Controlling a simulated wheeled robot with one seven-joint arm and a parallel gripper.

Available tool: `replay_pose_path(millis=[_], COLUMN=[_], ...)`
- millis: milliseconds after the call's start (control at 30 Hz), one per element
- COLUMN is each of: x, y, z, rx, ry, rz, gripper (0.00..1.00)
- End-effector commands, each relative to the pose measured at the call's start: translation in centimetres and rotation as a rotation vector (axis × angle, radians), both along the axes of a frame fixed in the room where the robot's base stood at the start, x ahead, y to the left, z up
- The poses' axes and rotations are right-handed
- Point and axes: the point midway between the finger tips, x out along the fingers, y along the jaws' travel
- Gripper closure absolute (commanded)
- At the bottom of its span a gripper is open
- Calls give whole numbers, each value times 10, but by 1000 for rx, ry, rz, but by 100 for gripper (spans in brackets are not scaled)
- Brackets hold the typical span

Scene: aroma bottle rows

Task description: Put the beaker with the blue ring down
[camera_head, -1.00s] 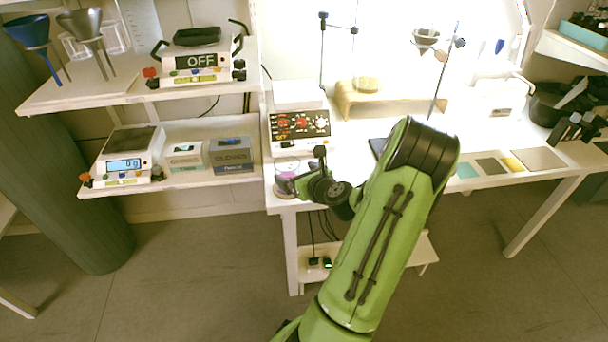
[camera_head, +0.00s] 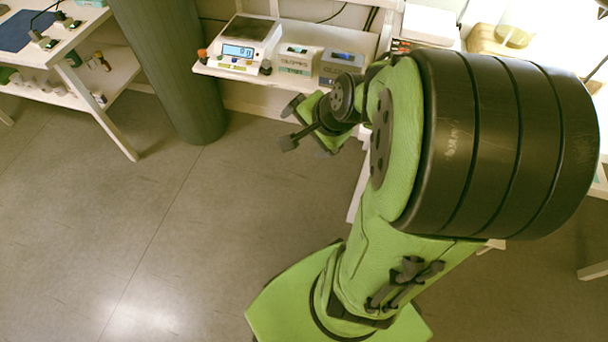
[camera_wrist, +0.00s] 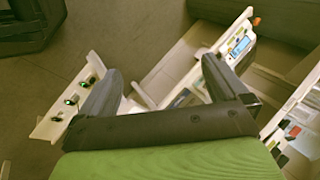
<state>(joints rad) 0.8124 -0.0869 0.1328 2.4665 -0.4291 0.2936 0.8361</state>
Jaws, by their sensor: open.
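My gripper (camera_head: 308,122) is out over the floor, below and in front of the shelf at the centre of the head view. The wrist view shows its two dark fingers (camera_wrist: 160,66) spread wide with nothing between them. I cannot make out the beaker with the blue ring in either current view. The table corner on the right is mostly hidden behind my arm in the head view.
A shelf (camera_head: 213,68) holds a digital scale (camera_head: 247,45) and two small boxes (camera_head: 300,60). A dark green column (camera_head: 180,70) stands left of it. A white table (camera_head: 75,35) is at far left. The floor (camera_head: 150,230) is clear.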

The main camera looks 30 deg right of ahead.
Motion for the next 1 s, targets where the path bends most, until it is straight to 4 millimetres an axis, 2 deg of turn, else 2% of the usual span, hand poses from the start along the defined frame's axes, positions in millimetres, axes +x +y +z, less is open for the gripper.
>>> replay_pose_path(millis=[33,133,200,300,400,667,767,867,1000], x=[-13,-52,-80,-112,-128,-130,-130,-130,-129], y=[29,65,81,90,92,92,92,92,92], z=[17,44,58,68,72,72,80,105,158], rx=[-151,-409,-541,-654,-700,-707,-706,-707,-707], ry=[18,51,54,45,39,42,41,41,41], rz=[205,570,778,985,1084,1101,1100,1100,1100], gripper=[0,0,0,0,0,0,0,0,0])
